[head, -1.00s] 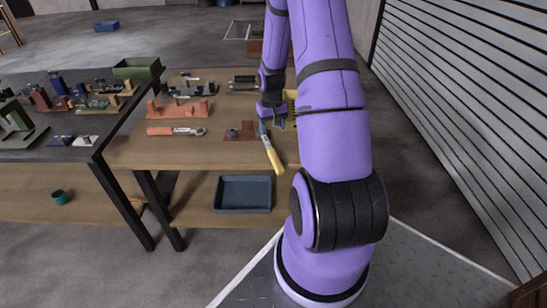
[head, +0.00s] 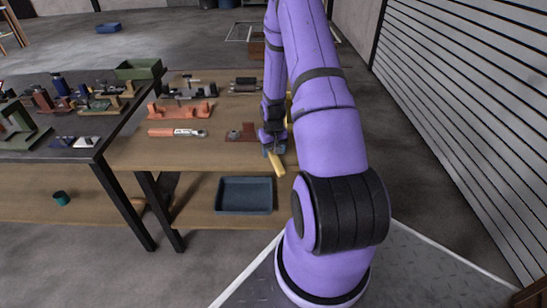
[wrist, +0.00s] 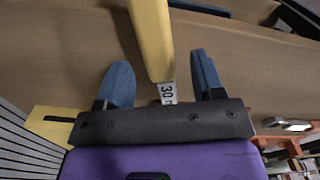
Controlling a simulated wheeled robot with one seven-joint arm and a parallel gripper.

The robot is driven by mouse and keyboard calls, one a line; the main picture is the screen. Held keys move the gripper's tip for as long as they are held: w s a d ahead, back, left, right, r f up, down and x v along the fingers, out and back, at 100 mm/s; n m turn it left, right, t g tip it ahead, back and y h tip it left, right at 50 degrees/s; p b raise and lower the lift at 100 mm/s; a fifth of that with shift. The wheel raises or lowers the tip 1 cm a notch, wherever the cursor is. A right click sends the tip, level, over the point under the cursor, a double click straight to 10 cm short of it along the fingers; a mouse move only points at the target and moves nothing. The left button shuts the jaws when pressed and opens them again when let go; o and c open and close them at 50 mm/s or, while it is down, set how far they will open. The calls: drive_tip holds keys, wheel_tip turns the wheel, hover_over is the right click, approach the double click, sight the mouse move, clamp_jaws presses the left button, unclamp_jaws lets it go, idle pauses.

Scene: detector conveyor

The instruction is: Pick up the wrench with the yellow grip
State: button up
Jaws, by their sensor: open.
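The wrench with the yellow grip (head: 276,164) lies on the wooden workbench near its front edge, partly hidden by my gripper (head: 274,149) in the head view. In the wrist view the yellow grip (wrist: 152,38) runs down from the top edge, and a white label reading 30 sits at its lower end. My gripper (wrist: 163,82) is open, with its two blue fingers on either side of the wrench's line. The grip's lower end lies between the fingers, with a gap on each side. I cannot tell whether the fingers are at its height.
A wrench with an orange grip (head: 172,132) lies to the left on the workbench (head: 217,155). A reddish-brown block (head: 243,133) is just left of my gripper. A blue tray (head: 244,195) sits on the shelf below. A dark table (head: 80,145) with several fixtures adjoins at left.

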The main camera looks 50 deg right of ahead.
drive_tip(key=shift+f, duration=1.05)
clamp_jaws()
drive_tip(key=shift+r, duration=0.1)
